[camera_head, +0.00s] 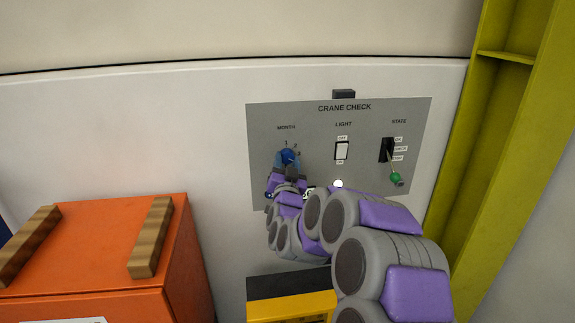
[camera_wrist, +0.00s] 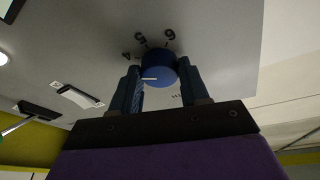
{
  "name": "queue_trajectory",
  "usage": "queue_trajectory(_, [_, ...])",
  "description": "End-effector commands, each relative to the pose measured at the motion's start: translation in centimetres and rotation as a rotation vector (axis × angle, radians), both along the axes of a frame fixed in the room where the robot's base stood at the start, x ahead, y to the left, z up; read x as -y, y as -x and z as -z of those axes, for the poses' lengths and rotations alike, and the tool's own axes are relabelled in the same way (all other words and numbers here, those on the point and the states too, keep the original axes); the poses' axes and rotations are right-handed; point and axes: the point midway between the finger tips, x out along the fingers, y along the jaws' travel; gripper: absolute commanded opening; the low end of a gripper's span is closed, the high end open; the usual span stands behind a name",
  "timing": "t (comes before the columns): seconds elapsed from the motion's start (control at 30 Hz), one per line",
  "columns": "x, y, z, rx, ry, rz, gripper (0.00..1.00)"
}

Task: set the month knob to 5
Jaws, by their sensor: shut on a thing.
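The blue month knob (camera_head: 288,156) is on the left of the grey CRANE CHECK panel (camera_head: 430,120), under the word MONTH. In the wrist view the knob (camera_wrist: 158,70) sits between the two dark fingers of my gripper (camera_wrist: 158,86), which is shut on it. A short white mark on the knob face points left in that view, below the 4 and toward the left finger. The numbers 4, 5 and 6 show above the knob there; some other numbers are hidden. In the head view my gripper (camera_head: 288,170) covers the lower part of the dial, and 1, 2 and 3 show.
A white LIGHT switch (camera_head: 341,150) and a STATE lever with a green ball (camera_head: 395,177) are right of the knob. An orange box (camera_head: 90,255) stands lower left. A yellow-green beam (camera_head: 500,110) rises at the right.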

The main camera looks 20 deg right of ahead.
Motion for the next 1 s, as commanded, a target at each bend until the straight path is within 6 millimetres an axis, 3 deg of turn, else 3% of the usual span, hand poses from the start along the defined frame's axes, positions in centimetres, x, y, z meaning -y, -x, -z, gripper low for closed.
queue_trajectory(0.6, [-0.48, -0.11, -0.01, 0.153, -0.570, -0.002, 0.15])
queue_trajectory(1.0, [-0.34, -0.12, -0.24, 0.239, -0.860, 0.003, 0.14])
